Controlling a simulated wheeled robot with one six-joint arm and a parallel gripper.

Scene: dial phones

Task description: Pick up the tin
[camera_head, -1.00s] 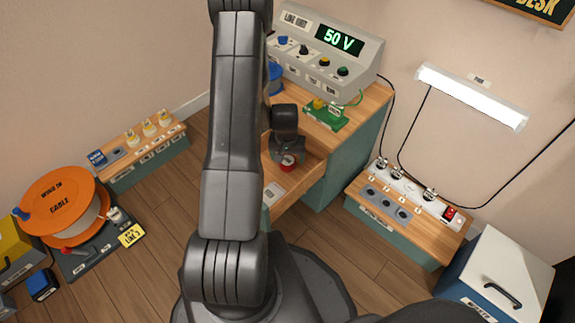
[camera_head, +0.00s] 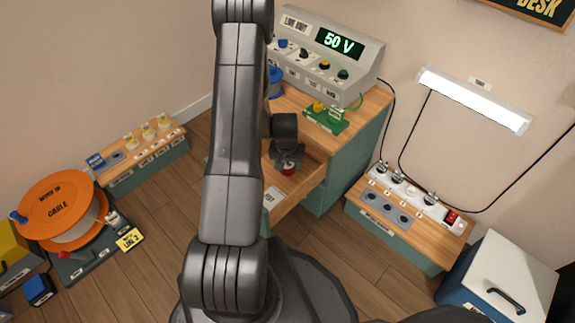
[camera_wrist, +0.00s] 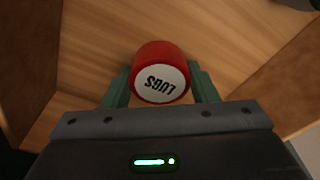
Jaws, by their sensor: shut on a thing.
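In the head view the tin (camera_head: 288,170) shows as a small red spot under my gripper (camera_head: 287,165), within the open drawer (camera_head: 302,186) of the wooden desk. Whether the tin touches the drawer floor, I cannot tell.
The drawer walls stand close around my gripper. A meter unit reading 50 V (camera_head: 330,55) and a green block (camera_head: 326,118) are on the desk top. A socket bench (camera_head: 410,215) stands right, a cable reel (camera_head: 62,205) far left. Floor is clear between.

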